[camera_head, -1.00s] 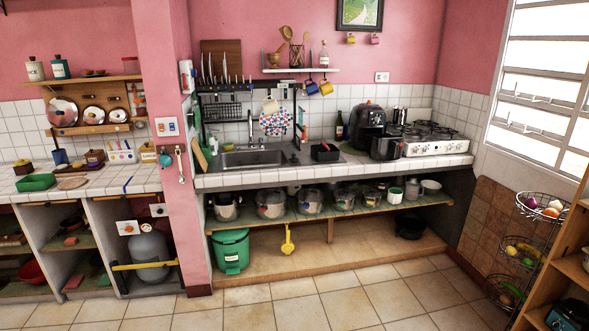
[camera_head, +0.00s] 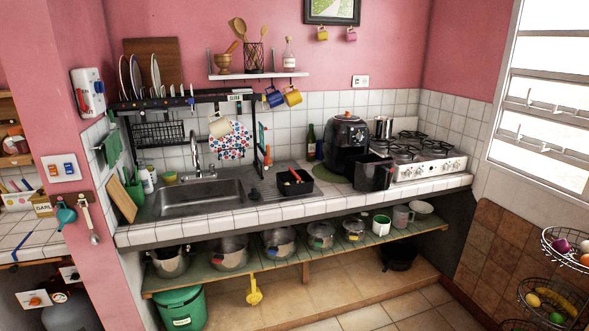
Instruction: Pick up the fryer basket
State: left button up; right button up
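The black fryer basket (camera_head: 372,175) is on the tiled counter (camera_head: 440,183), near its front edge. It stands in front of and slightly right of the black air fryer (camera_head: 345,140). It looks pulled out of the fryer, with a handle at its right front; I cannot tell whether it still touches the fryer. Neither of my grippers shows in the head view, and nothing covers the front of the basket.
A white gas stove (camera_head: 428,163) is just right of the basket. A small black container (camera_head: 295,183) and the sink (camera_head: 198,197) are to the left. Several pots stand on the shelf (camera_head: 300,256) below. Floor (camera_head: 395,305) shows clear in front.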

aim_at(292, 175)
jog(key=i+l+u, duration=0.15)
jog(key=i, duration=0.65)
jog(key=i+l+u, duration=0.1)
jog(key=i, duration=0.7)
